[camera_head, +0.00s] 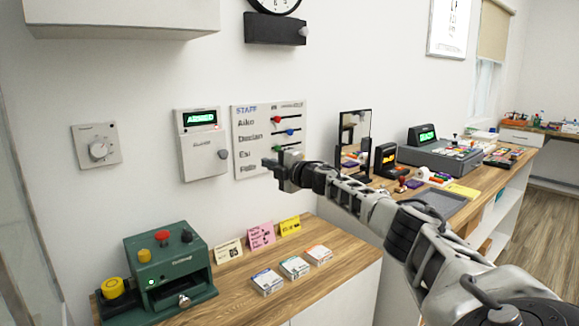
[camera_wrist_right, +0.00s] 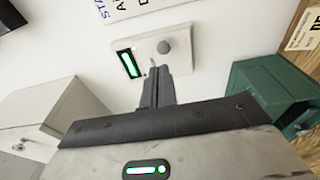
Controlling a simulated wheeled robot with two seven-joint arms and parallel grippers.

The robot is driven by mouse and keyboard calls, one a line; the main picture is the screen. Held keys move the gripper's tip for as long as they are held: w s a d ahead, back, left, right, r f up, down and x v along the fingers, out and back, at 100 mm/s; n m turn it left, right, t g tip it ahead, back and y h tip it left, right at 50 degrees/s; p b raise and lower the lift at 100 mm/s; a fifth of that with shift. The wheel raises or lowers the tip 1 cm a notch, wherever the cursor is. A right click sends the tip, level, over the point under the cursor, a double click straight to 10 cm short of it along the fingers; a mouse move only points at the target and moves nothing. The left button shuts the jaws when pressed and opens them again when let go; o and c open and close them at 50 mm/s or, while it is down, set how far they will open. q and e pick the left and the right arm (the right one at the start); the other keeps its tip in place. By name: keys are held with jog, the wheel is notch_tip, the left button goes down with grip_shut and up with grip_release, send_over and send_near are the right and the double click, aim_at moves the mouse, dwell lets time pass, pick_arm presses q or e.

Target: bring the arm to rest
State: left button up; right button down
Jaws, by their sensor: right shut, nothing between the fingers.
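My right gripper (camera_head: 280,173) reaches in from the lower right in the head view. It is in front of the lower part of the staff board (camera_head: 250,125), and its fingers are shut and empty. In the right wrist view the closed fingers (camera_wrist_right: 156,70) point towards the wall unit with a green display and grey knob (camera_wrist_right: 168,48). In the head view this wall unit (camera_head: 202,150) is left of the gripper, with a visible gap between them. My left gripper is in neither view.
A green machine (camera_head: 165,272) with buttons stands on the wooden counter (camera_head: 235,300). Several small boxes (camera_head: 294,267) and standing cards (camera_head: 260,236) are beside it. A mirror (camera_head: 354,140) and a grey register (camera_head: 440,155) stand behind my right arm. A dial plate (camera_head: 97,147) is on the wall.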

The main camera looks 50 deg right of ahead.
jog(key=shift+s, duration=0.15)
jog(key=w+a+f+m+g+y, duration=0.1)
jog(key=w+a+f+m, duration=0.15)
jog(key=a+f, duration=1)
jog(key=s+a+f+m+g, duration=0.1)
jog(key=s+a+f+m, duration=0.15)
jog(key=a+f, duration=0.4)
jog(key=s+a+f+m+g, duration=0.1)
jog(key=s+a+f, duration=0.2)
jog(key=a, duration=0.6)
jog(key=s+a+f+m+g, duration=0.5)
jog(key=s+a+f, duration=0.2)
jog(key=s+a, duration=0.45)
jog(key=s+a+m+g, duration=0.2)
jog(key=s+m+g, duration=0.35)
jog(key=s, duration=1.95)
jog(key=w+a+f+n+t+y, duration=0.1)
jog(key=w+a+f+t, duration=0.3)
jog(key=f, duration=0.5)
jog(key=shift+w+a+f+t+y, duration=0.2)
jog(key=shift+w+a+t+y, duration=0.05)
jog(key=shift+w+t+y, duration=0.55)
